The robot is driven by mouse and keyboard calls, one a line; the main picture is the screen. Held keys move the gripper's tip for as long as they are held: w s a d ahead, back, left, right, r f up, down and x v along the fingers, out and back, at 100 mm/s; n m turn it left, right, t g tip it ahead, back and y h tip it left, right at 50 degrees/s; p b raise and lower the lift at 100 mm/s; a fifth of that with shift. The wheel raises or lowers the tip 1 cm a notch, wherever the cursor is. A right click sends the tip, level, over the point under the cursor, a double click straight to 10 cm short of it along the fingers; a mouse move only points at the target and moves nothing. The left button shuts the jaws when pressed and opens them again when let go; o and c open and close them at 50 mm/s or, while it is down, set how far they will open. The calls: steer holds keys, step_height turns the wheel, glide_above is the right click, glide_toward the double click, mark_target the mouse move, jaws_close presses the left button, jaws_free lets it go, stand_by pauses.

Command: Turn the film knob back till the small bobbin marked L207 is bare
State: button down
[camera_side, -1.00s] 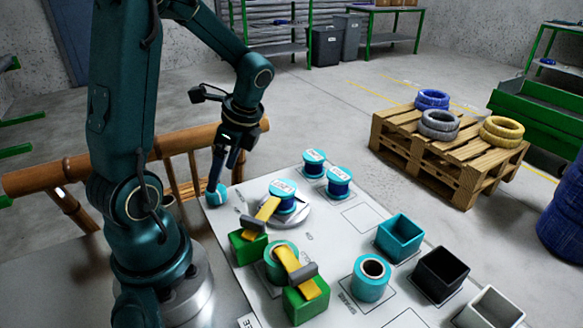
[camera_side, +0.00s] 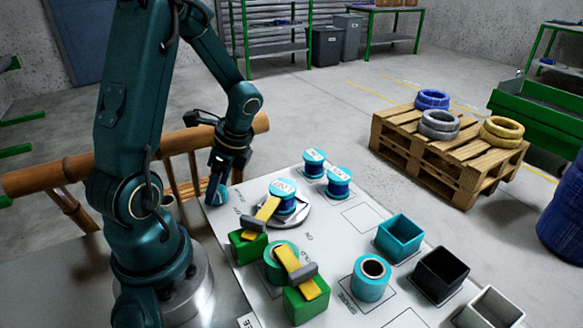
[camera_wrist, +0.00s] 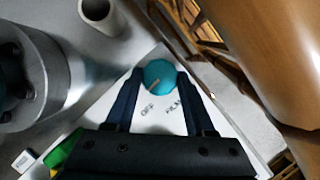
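The film knob (camera_wrist: 160,74) is a round teal knob with a tan pointer line, at the board's left corner beside the printed words OFF and FILM. It also shows in the side view (camera_side: 216,196). My gripper (camera_wrist: 159,72) has one dark finger on each side of the knob. No clear gap shows, but I cannot tell whether they press on it. A small blue bobbin (camera_side: 286,205) with a white label sits on a round metal plate. Two similar labelled bobbins, one at the back left (camera_side: 314,168) and one at the back right (camera_side: 339,186), stand behind. I cannot read L207 on any label.
Green blocks (camera_side: 306,303) with yellow strips and grey bars stand near the front, beside a teal spool (camera_side: 278,270). Another teal spool (camera_side: 371,281) and teal (camera_side: 400,238), black (camera_side: 441,274) and white (camera_side: 491,310) bins stand to the right. A wooden rail (camera_side: 70,176) runs behind the knob.

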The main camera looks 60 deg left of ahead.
steer(key=n+g+h, duration=0.1)
steer(key=n, duration=0.3)
steer(key=shift+w+a+n, duration=0.1)
steer(key=shift+n, duration=0.3)
steer(key=shift+c, duration=1.2)
jaws_free()
steer(key=shift+r, duration=0.15)
steer(key=shift+h, duration=0.3)
steer(key=shift+v, duration=2.45)
